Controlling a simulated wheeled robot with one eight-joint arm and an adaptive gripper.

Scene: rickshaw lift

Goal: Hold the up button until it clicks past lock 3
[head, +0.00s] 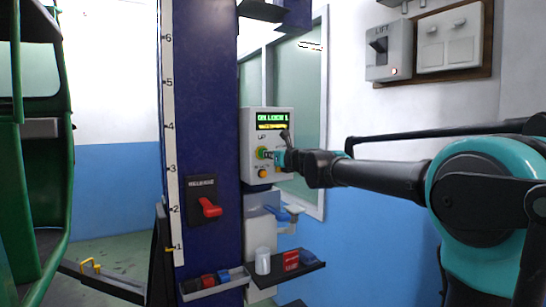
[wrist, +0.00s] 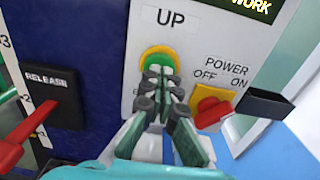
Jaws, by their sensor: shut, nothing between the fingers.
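The grey control box (head: 286,117) is on the blue lift column. Its UP button is green in a yellow ring (wrist: 153,53), under the UP label. My gripper (wrist: 158,72) is shut and empty, with its fingertips over the lower part of the button. They look to be touching it, but I cannot tell how far it is pressed. In the head view my gripper (head: 271,154) reaches the box from the right. The display (head: 272,121) has a green line that seems to read "ON LOCK 1". Its yellow line is too small to read there; "WORK" shows in the wrist view.
A red power switch (wrist: 210,109) sits just right of my fingers. A red release lever (head: 209,207) is on the column, beside a numbered scale (head: 168,100). The green rickshaw (head: 30,190) stands at left. Trays with a cup (head: 263,262) are below the box.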

